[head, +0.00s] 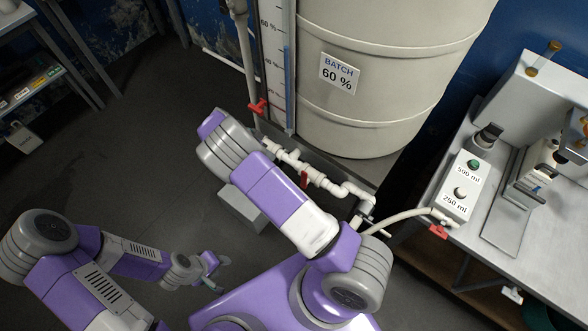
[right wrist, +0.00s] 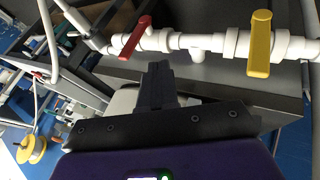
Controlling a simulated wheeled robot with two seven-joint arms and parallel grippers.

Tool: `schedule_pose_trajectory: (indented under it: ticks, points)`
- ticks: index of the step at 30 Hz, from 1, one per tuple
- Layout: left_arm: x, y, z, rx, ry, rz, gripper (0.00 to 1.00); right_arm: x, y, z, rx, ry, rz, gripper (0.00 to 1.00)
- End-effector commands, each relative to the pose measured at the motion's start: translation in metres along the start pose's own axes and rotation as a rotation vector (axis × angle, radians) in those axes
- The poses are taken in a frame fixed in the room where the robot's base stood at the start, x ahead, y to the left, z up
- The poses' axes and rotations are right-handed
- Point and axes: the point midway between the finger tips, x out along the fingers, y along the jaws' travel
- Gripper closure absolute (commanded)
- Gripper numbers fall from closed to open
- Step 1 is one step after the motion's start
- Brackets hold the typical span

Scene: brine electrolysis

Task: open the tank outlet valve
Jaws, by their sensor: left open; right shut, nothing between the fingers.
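The large cream tank (head: 370,90), labelled "BATCH 60 %", stands at the back. White piping (head: 325,182) runs along its foot, with a red valve handle (head: 304,180). In the right wrist view, the white pipe (right wrist: 198,41) carries a red lever (right wrist: 135,38) and a yellow lever (right wrist: 260,43); no label shows which is the outlet valve. My right gripper (right wrist: 157,75) is shut and empty, just below the pipe and between the levers, apart from both. My forearm hides it in the head view. My left gripper (head: 212,284) is open and empty at the lower left, far from the piping.
Another red handle (head: 258,106) sits on an upright pipe left of the tank. A bench (head: 488,270) at the right bears a button box (head: 462,188) marked 500 ml and 250 ml, with a red tap (head: 437,232) and hose beside it. Open floor lies at the left.

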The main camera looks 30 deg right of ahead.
Motion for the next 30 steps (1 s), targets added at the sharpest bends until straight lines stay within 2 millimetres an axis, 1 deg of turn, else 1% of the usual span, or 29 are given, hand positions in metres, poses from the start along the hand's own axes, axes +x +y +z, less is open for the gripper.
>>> schedule_pose_trajectory:
  ticks: [1, 2, 5, 8, 19, 24, 30]
  points:
    - [0.000, 0.000, 0.000, 0.000, 0.000, 0.000, 0.57, -0.007, -0.001, -0.003, 0.024, 0.019, 0.003, 1.00]
    - [0.001, 0.000, 0.000, 0.000, 0.000, 0.000, 0.57, -0.009, -0.001, -0.004, 0.034, 0.025, 0.006, 1.00]
    - [0.002, -0.001, 0.000, 0.000, 0.000, 0.000, 0.57, -0.004, 0.000, -0.005, 0.049, 0.032, 0.013, 1.00]
    - [0.005, -0.002, 0.000, 0.000, 0.000, 0.000, 0.57, 0.011, 0.000, -0.005, 0.048, 0.030, 0.015, 1.00]
    - [0.020, -0.007, -0.001, 0.000, 0.000, 0.000, 0.57, 0.093, 0.001, -0.006, 0.046, 0.027, 0.015, 1.00]
    - [0.019, -0.007, -0.001, 0.000, 0.000, 0.000, 0.57, 0.098, 0.021, -0.006, 0.045, 0.027, 0.011, 1.00]
    - [0.020, -0.008, -0.001, 0.000, 0.000, 0.000, 0.57, 0.105, 0.033, -0.006, 0.047, 0.028, 0.009, 1.00]
